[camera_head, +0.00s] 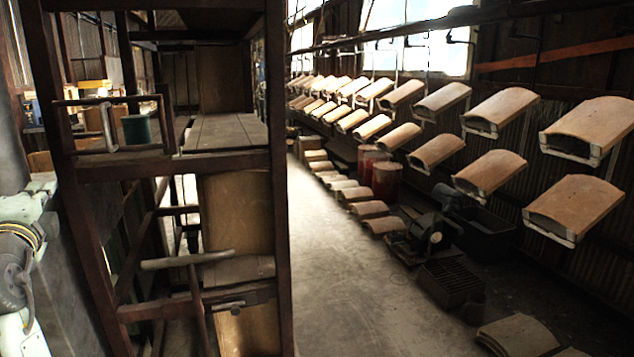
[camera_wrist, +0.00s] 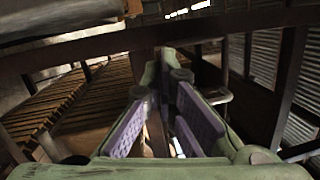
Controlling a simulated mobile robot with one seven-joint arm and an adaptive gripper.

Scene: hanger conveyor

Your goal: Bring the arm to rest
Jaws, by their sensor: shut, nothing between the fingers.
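My gripper (camera_wrist: 163,82) shows in the wrist view with its green fingers and purple pads. The fingertips come together at the middle of the picture and nothing is held between them. A dark beam crosses the wrist view just beyond the fingertips; I cannot tell the exact gap. In the head view, only a pale green part of my arm (camera_head: 22,250) shows at the left edge. My gripper is outside that view.
A dark wooden frame with a shelf (camera_head: 225,133) stands close beside my arm. A green cylinder (camera_head: 136,130) sits on its left part. Curved tiles (camera_head: 590,122) hang in two rows along the right wall. The floor aisle (camera_head: 340,270) between is clear.

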